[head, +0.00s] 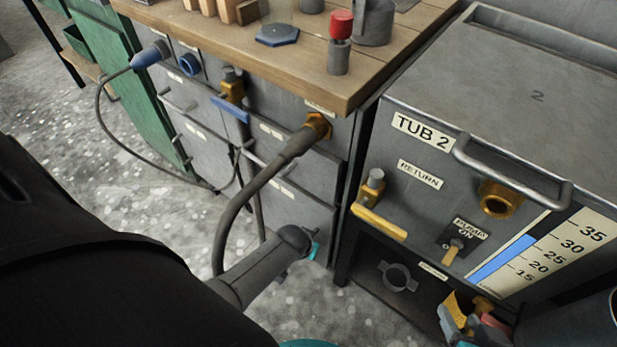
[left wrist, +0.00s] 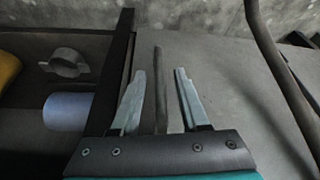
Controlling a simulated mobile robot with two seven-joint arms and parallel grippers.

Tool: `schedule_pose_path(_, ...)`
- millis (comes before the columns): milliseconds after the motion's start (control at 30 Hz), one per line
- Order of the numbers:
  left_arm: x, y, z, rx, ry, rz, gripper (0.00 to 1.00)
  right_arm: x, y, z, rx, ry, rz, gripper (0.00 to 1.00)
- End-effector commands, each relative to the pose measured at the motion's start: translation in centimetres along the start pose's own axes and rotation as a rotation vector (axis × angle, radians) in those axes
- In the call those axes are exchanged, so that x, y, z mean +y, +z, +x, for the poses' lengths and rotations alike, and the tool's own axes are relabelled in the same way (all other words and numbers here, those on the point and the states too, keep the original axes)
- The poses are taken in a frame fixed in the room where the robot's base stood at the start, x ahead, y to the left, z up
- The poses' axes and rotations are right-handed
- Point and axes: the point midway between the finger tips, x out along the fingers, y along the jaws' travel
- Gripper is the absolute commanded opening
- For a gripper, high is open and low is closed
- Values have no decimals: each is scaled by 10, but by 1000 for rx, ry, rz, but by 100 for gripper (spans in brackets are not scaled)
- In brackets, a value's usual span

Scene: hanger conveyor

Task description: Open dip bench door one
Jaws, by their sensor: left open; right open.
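The dip bench has grey fronts with bar handles under its wooden top (head: 345,90). The lower right grey front (head: 300,212), by the tub, looks closed; its label is too small to read. My left gripper (head: 313,250) is mostly hidden behind my own arm in the head view, low in front of this front. In the left wrist view my left gripper (left wrist: 158,98) is open, with its fingers either side of a thin dark bar handle (left wrist: 160,85); contact cannot be told. My right gripper (head: 472,318) is open at the lower right, below the tub.
A dark hose (head: 235,205) hangs from a brass fitting (head: 317,126) across the bench front. Tub 2 (head: 480,130) stands right of the bench, with a yellow-handled valve (head: 378,222). A ring holder (head: 397,277) sits under it. Speckled floor (head: 110,185) is open at left.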

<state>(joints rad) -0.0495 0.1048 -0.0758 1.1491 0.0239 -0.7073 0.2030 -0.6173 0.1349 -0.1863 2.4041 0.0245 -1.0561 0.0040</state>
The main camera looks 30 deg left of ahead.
Motion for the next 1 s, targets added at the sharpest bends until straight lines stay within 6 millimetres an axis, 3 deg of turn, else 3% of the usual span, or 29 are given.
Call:
schedule_pose_path(67, 0, 0, 0, 0, 0, 0, 39, 0, 0, 0, -1, 0, 0, 50)
schedule_pose_path(400, 0, 0, 0, 0, 0, 0, 1, 0, 0, 0, -1, 0, 0, 50)
schedule_pose_path(1000, 0, 0, 0, 0, 0, 0, 0, 0, 0, 0, 0, 0, 0, 50)
